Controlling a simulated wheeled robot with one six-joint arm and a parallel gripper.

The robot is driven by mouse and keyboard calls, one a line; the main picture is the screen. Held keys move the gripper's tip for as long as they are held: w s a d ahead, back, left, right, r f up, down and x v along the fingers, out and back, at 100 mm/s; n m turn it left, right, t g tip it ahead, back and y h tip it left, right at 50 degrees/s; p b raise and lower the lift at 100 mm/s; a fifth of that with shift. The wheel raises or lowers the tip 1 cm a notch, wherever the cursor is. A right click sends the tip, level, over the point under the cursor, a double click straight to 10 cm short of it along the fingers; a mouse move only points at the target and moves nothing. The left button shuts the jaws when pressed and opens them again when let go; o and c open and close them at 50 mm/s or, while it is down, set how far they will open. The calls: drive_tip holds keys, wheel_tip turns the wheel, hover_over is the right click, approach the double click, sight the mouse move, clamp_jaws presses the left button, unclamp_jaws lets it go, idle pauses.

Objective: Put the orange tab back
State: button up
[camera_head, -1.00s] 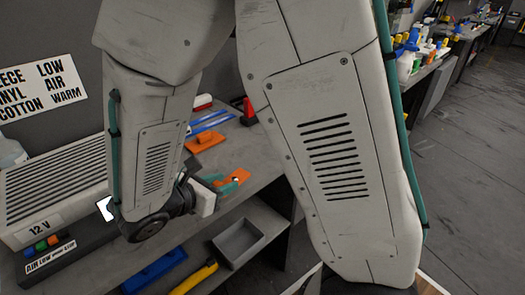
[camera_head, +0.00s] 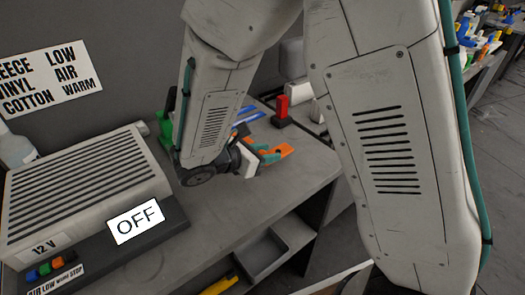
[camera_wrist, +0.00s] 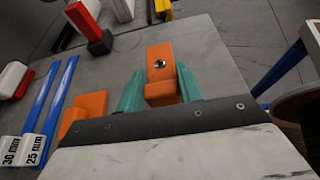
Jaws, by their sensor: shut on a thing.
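The orange tab (camera_wrist: 160,62), a blocky piece with a round metal stud on it, sits between the teal fingers of my gripper (camera_wrist: 160,88) in the wrist view. My gripper is shut on it. In the head view my gripper (camera_head: 264,158) and the orange tab (camera_head: 281,152) show over the right part of the grey bench, partly behind my arm. I cannot tell whether the tab touches the bench top. A second orange piece (camera_wrist: 86,108) lies just left of my gripper in the wrist view, partly hidden by the gripper body.
Blue strips (camera_wrist: 52,98) marked 30 mm and 25 mm lie left of the gripper. A red block on a black base (camera_wrist: 92,28) stands beyond. A grey 12 V box (camera_head: 80,185) with an OFF sign (camera_head: 136,222) is at left. An open grey bin (camera_head: 262,252) sits below the bench top.

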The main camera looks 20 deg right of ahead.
drive_tip(key=shift+w+f, duration=0.1)
drive_tip(key=shift+w, duration=0.4)
drive_tip(key=shift+d+f, duration=0.1)
drive_tip(key=shift+f, duration=1.6)
drive_tip(key=o, duration=1)
drive_tip(key=shift+f, duration=0.15)
